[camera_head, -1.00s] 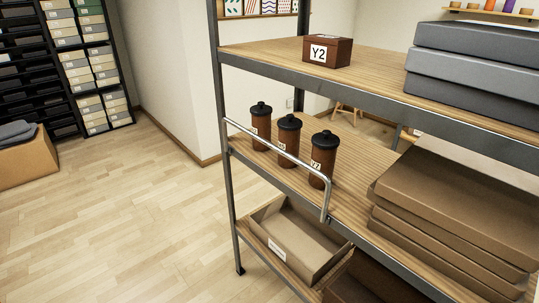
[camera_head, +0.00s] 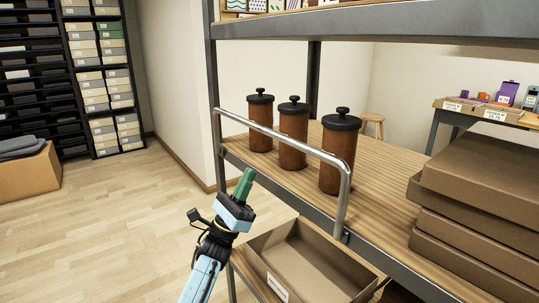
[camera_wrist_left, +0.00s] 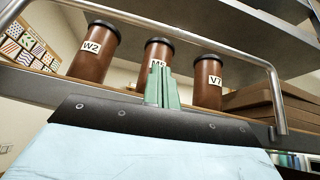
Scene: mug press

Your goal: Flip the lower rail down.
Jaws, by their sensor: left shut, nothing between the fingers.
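The lower rail (camera_head: 285,140) is a silver metal bar standing up along the front edge of the middle shelf (camera_head: 385,185). It also shows in the left wrist view (camera_wrist_left: 200,38), arching over the view. Behind it stand three brown canisters with black lids: left (camera_head: 260,125), middle (camera_head: 293,135) and right (camera_head: 338,155). In the left wrist view their labels read W2, partly hidden, and V7. My left gripper (camera_head: 246,180), with green fingers, is shut and empty, in front of the shelf and below the rail, apart from it. My right gripper is not in view.
An open cardboard box (camera_head: 310,262) sits on the shelf below. Stacked brown boxes (camera_head: 480,200) fill the right of the middle shelf. The upper shelf (camera_head: 400,22) hangs above. The floor (camera_head: 110,220) on the left is clear.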

